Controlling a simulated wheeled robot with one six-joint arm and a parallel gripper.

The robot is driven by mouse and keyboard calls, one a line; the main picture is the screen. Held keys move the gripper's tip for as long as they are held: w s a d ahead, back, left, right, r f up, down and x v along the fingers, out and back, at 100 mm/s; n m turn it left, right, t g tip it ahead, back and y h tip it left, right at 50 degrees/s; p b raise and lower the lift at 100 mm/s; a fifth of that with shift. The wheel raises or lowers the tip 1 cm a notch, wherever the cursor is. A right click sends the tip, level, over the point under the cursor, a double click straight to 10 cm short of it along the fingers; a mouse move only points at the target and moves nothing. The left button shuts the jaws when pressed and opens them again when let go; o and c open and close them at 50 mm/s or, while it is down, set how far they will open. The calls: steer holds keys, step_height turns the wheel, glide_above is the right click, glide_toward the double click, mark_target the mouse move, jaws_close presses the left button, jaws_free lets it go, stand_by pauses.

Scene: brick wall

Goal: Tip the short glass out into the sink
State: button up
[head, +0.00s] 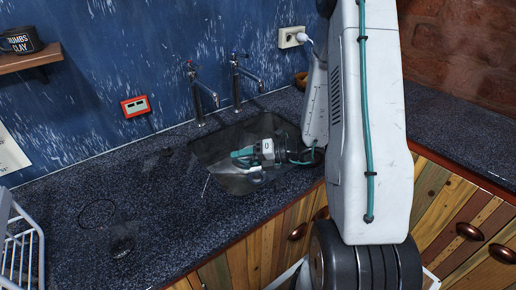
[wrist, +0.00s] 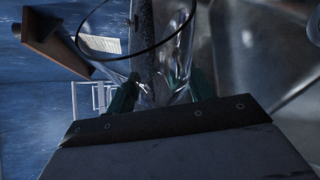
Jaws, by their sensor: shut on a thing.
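My gripper (head: 245,157) is over the sink (head: 213,152), rolled onto its side. In the wrist view its two green fingers (wrist: 162,92) are shut on a clear glass (wrist: 178,60). The glass's dark round rim points away from my gripper. The counter and wall look turned sideways in that view, so the glass appears tipped well over. In the head view the glass is only faintly seen by the fingers, over the sink. I cannot tell whether anything is in it or running out.
Another clear glass (head: 122,243) stands on the dark counter at the left front. A white rack (head: 22,250) is at the far left. Two taps (head: 203,95) rise behind the sink. A wooden shelf (head: 28,60) with a dark mug is on the blue wall.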

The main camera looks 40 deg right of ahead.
steer(key=shift+r+m+y, duration=0.3)
steer(key=shift+r+m, duration=0.2)
steer(key=shift+r, duration=0.05)
steer(key=shift+r, duration=0.1)
steer(key=shift+w+d+r+m+y, duration=0.2)
steer(key=shift+d+r+m+y, duration=0.1)
steer(key=shift+d+m, duration=0.1)
steer(key=shift+r+m, duration=0.25)
steer(key=shift+m, duration=0.05)
steer(key=shift+d+f+m+y, duration=0.1)
steer(key=shift+f+m+y, duration=0.05)
steer(key=shift+m+y, duration=0.45)
stand_by(0.9)
